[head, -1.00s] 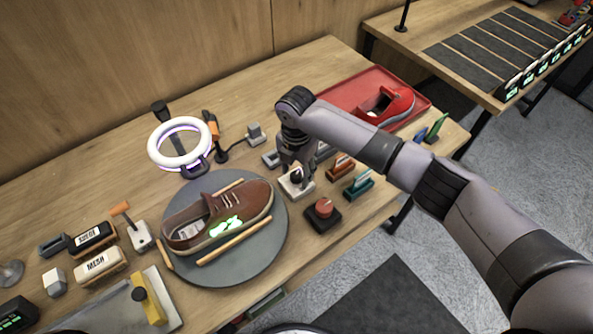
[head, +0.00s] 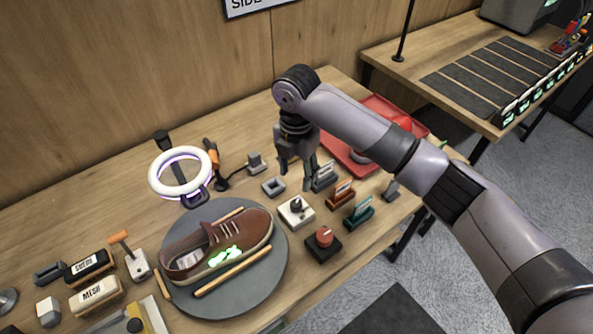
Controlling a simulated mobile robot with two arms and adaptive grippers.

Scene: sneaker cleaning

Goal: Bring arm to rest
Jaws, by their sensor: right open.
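My right gripper (head: 296,168) hangs from the right arm above the table, fingers pointing down and apart, with nothing seen between them. It is above and behind the white knob box (head: 296,212), apart from it, near the grey holder with cards (head: 324,176). My left gripper is not in view. A brown sneaker (head: 232,238) with glowing green patches lies on the round grey turntable (head: 262,275), between two wooden sticks.
A ring light (head: 154,172) stands behind the turntable. A red knob box (head: 323,243), orange (head: 341,194) and teal holders (head: 358,216) stand right. A red tray (head: 357,170) lies under my arm. SUEDE (head: 88,267) and MESH (head: 96,295) brushes lie left.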

